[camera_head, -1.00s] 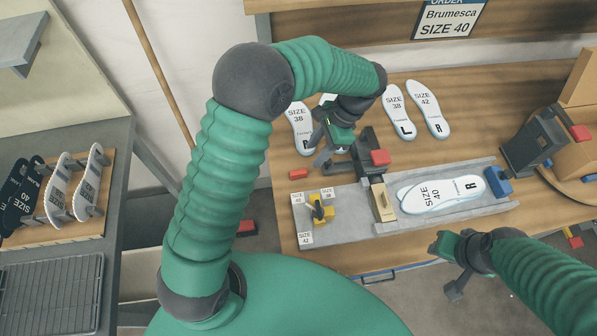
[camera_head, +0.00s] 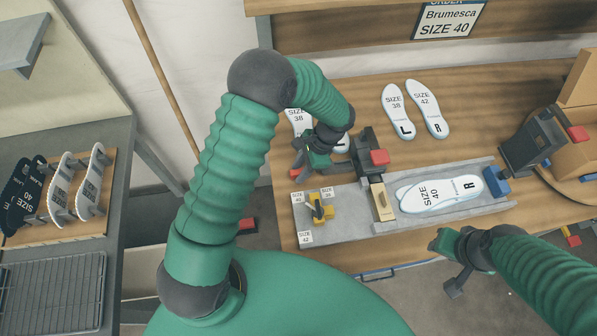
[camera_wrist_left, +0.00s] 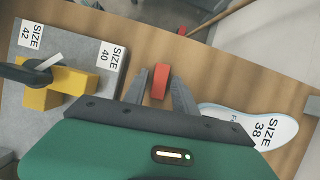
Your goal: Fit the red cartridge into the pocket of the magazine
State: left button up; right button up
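The red cartridge (camera_wrist_left: 160,80) is a small red block on the wooden table. My left gripper (camera_wrist_left: 159,88) has one finger on each side of it in the wrist view and looks open; I cannot tell whether the fingers touch it. In the head view my left gripper (camera_head: 302,168) is low over the table's left part, and the cartridge is mostly hidden near it. My right gripper (camera_head: 446,262) hangs by the table's front edge.
More insoles (camera_head: 398,110) lie behind. A dark box (camera_head: 533,148) stands at the right. A rack of insoles (camera_head: 62,185) is at far left.

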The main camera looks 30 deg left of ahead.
pick_arm(q)
grip_shut()
jog(key=shift+r, duration=0.1)
